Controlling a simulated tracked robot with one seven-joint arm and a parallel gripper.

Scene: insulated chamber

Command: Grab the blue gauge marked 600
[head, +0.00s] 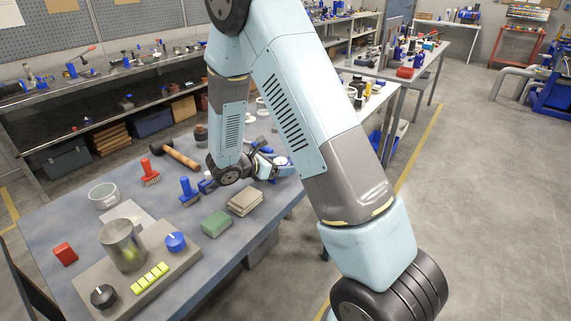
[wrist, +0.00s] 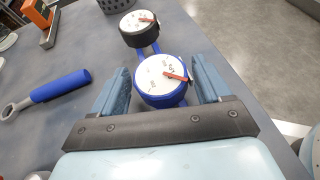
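A blue-bodied gauge (wrist: 160,82) with a white dial and a red needle sits in the wrist view between the two fingers of my gripper (wrist: 159,72). The fingers are open, one on each side, with narrow gaps to its body. The dial's marks are too small to read surely. A second gauge (wrist: 139,28), black with a white dial and red needle, stands just beyond it. In the head view my gripper (head: 268,165) is low over the bench's right part, and a white dial (head: 282,161) shows beside it, partly hidden by the gripper.
On the bench (head: 55,218), a blue-handled wrench (wrist: 58,86) lies left of my gripper in the wrist view.

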